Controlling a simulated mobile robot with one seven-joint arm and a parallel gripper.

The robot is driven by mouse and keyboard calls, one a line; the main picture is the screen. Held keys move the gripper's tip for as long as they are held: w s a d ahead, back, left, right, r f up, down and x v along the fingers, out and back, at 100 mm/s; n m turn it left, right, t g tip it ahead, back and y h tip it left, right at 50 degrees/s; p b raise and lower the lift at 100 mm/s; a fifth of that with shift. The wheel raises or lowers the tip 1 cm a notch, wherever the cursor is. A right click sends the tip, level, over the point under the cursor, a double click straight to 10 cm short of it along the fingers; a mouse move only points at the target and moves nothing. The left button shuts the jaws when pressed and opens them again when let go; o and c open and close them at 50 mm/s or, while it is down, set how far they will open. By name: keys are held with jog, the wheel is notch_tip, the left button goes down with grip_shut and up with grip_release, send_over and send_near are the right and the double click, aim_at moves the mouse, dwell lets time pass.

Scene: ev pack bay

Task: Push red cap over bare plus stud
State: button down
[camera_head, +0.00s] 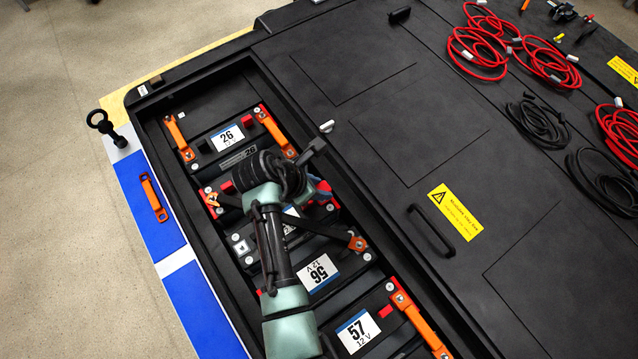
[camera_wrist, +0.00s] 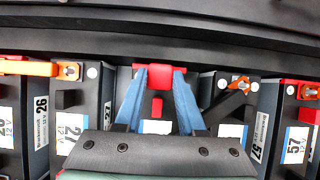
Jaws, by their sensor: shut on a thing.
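The red cap (camera_wrist: 158,78) shows in the wrist view between the two blue fingertips of my gripper (camera_wrist: 160,72). My gripper is shut on it, over the far end of a black battery module. In the head view my gripper (camera_head: 322,188) is over the row of modules, and its wrist covers much of the module below. Red shows beside the fingers there, but I cannot tell cap from terminal block. The bare plus stud is not visible; the cap and fingers hide the spot below. I cannot tell whether the cap touches the stud.
Orange busbars (camera_head: 275,133) link neighbouring modules, and a dark strap (camera_head: 325,232) with an orange end crosses nearby. The module marked 57 (camera_head: 358,331) lies nearer the front. The tray wall (camera_wrist: 250,62) runs close beyond the fingertips. Red cables (camera_head: 478,52) lie on the black cover.

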jog(key=shift+f+b, duration=0.6)
jog(key=shift+f, duration=0.65)
jog(key=shift+c, duration=2.1)
grip_release()
jog(key=b+v, duration=0.2)
jog(key=v, duration=1.1)
